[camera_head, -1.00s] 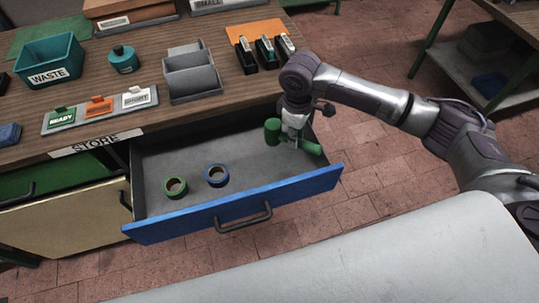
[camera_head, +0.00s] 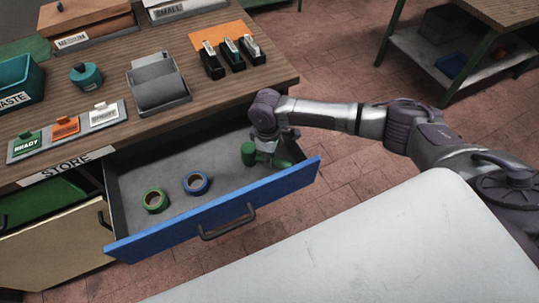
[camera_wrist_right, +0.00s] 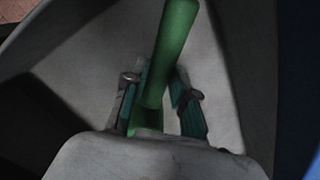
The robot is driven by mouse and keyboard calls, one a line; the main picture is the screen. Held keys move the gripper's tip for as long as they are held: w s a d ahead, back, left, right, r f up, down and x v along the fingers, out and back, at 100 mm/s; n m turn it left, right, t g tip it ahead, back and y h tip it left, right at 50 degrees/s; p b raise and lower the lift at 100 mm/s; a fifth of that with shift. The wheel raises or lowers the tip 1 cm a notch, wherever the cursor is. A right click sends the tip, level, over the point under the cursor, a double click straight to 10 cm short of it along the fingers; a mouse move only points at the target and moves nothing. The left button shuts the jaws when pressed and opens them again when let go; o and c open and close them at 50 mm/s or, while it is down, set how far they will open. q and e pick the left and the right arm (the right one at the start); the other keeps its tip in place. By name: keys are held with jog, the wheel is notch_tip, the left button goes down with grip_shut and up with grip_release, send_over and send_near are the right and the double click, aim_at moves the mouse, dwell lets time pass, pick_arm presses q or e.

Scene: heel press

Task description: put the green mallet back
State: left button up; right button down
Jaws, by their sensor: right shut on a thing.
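The green mallet (camera_head: 248,153) is at the right end of the open blue-fronted drawer (camera_head: 220,209). My right gripper (camera_head: 269,156) is shut on its handle and points down into the drawer. In the right wrist view the green handle (camera_wrist_right: 174,45) runs up between the two fingers of my gripper (camera_wrist_right: 160,103). The grey drawer floor lies close behind the mallet; I cannot tell whether it touches. Part of the mallet is hidden by the gripper. My left gripper is not in view.
A green tape roll (camera_head: 155,201) and a blue tape roll (camera_head: 196,183) lie in the drawer, left of the mallet. A STORE label (camera_head: 66,165) is on the bench edge. Several staplers (camera_head: 230,58) and a grey holder (camera_head: 158,84) stand on the bench.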

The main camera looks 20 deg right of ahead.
jog(key=c, duration=0.9)
grip_release()
jog(key=shift+r, duration=0.15)
jog(key=r, duration=1.2)
jog(key=shift+w+a+b, duration=0.1)
jog(key=shift+a+b, duration=0.1)
jog(key=shift+b, duration=0.2)
jog(key=shift+f, duration=0.1)
